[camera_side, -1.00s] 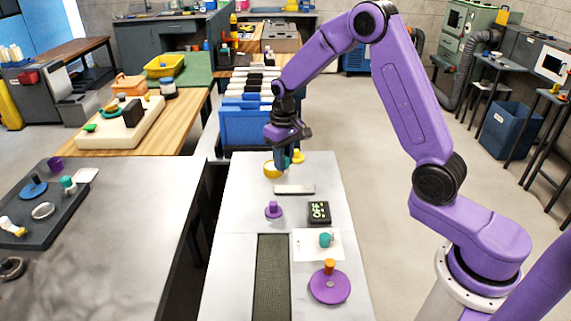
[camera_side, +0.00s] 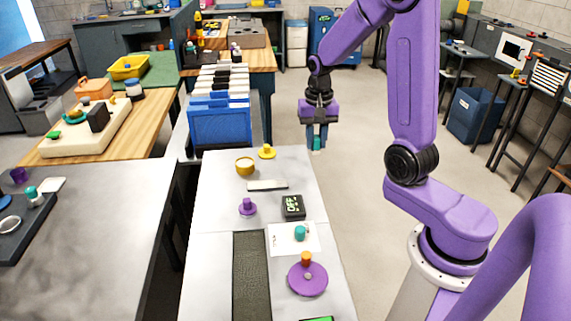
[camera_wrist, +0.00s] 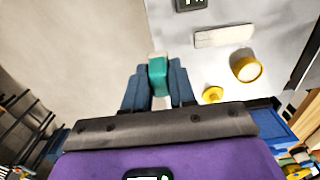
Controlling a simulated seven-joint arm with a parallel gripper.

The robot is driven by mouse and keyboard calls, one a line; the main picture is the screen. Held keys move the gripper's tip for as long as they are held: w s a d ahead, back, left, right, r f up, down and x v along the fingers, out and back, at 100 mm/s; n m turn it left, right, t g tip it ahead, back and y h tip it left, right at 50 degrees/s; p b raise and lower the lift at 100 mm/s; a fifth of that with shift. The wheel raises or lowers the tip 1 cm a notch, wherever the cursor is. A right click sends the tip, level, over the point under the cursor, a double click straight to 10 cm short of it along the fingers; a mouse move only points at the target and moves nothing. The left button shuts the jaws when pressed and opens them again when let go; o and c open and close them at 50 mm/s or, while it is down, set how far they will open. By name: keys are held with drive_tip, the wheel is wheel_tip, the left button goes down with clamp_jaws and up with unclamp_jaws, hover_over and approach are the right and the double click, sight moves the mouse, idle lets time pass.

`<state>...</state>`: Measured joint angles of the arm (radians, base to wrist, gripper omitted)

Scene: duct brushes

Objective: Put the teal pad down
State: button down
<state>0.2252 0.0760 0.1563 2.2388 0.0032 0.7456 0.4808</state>
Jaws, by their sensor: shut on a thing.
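My gripper (camera_side: 316,142) hangs in the air at the right of the pale work table (camera_side: 215,215), past its far right edge in the side view. Its blue fingers are shut on a small teal thing, taken as the teal pad (camera_side: 316,145). In the wrist view the teal pad (camera_wrist: 158,78) sits between the fingertips, with a pale end showing beyond it. Another teal piece (camera_side: 300,233) stands on a white card (camera_side: 276,241) on the table.
The table holds a yellow cup (camera_side: 245,166), a yellow knob (camera_side: 267,152), a pale bar (camera_side: 267,185), a purple knob (camera_side: 247,207), a black display (camera_side: 293,207) and a purple disc (camera_side: 307,282) with an orange handle. Blue bins (camera_side: 220,125) stand behind.

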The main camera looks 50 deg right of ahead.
drive_tip(key=w+d+f, duration=0.1)
drive_tip(key=w+f, duration=0.2)
drive_tip(key=w, duration=0.1)
drive_tip(key=w+d+f, duration=0.1)
drive_tip(key=w+f, duration=0.2)
drive_tip(key=w, duration=0.1)
drive_tip(key=w+d+f, duration=0.1)
drive_tip(key=w+f, duration=0.2)
drive_tip(key=w, duration=0.1)
drive_tip(key=shift+w+d, duration=0.25)
drive_tip(key=shift+w+d+f, duration=0.1)
drive_tip(key=shift+w+f, duration=0.2)
drive_tip(key=shift+f, duration=1.6)
drive_tip(key=shift+f, duration=0.15)
drive_tip(key=c, duration=0.9)
unclamp_jaws()
